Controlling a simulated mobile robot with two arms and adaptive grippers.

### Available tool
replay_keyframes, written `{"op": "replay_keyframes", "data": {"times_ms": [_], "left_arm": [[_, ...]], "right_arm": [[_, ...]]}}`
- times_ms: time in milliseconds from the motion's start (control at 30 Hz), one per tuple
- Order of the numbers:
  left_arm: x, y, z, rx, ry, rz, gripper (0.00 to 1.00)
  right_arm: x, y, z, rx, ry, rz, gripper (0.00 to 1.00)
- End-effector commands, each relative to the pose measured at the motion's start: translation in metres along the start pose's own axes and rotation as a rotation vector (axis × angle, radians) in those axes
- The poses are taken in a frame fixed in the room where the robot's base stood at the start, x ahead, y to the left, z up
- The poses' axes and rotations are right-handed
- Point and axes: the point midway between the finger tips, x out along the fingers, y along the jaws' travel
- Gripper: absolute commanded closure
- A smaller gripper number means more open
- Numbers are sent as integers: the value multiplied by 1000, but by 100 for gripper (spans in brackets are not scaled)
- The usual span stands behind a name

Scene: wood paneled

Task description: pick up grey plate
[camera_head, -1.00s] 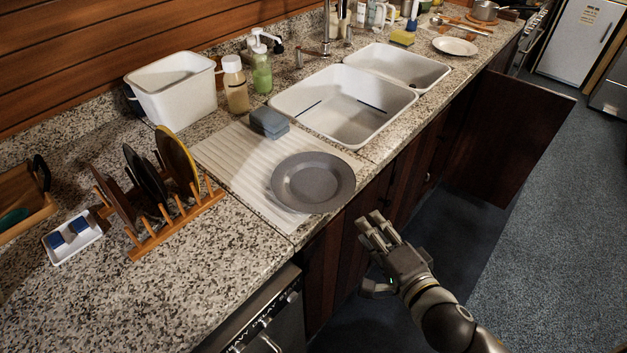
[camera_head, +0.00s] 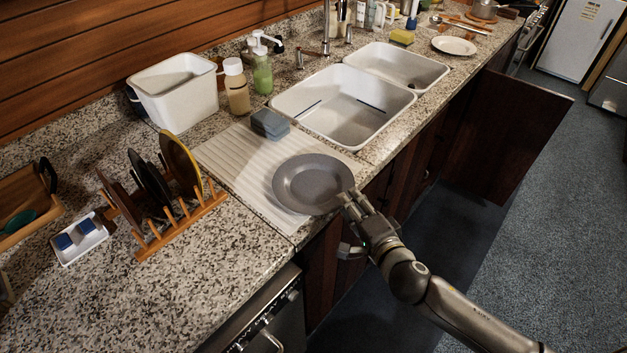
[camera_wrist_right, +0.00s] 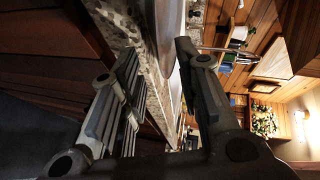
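The grey plate (camera_head: 313,184) lies on the white ribbed drainboard (camera_head: 229,155), its near edge close to the counter front. My right gripper (camera_head: 348,226) is at the plate's near right rim, with its upper fingers at the rim and its lower finger below, in front of the counter. In the right wrist view, the gripper (camera_wrist_right: 156,52) is open, and the plate (camera_wrist_right: 170,32) shows nearly edge-on between the fingers. I cannot tell whether a finger touches it. My left gripper is not in view.
A blue sponge (camera_head: 270,123) sits behind the plate, and the double sink (camera_head: 340,105) is to its right. A wooden rack (camera_head: 180,224) with several plates stands to the left. An open cabinet door (camera_head: 510,135) sticks out at the right. The front-left counter is clear.

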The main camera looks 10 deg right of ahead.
Motion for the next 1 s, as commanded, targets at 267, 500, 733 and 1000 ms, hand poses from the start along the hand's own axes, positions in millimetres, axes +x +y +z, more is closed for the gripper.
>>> {"op": "replay_keyframes", "data": {"times_ms": [267,500,733,1000], "left_arm": [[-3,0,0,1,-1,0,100],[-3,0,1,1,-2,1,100],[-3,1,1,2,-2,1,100],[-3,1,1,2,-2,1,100]], "right_arm": [[11,0,0,0,0,0,69],[11,0,0,0,0,0,81],[10,0,0,0,0,0,100],[11,-1,0,1,0,-4,100]]}}
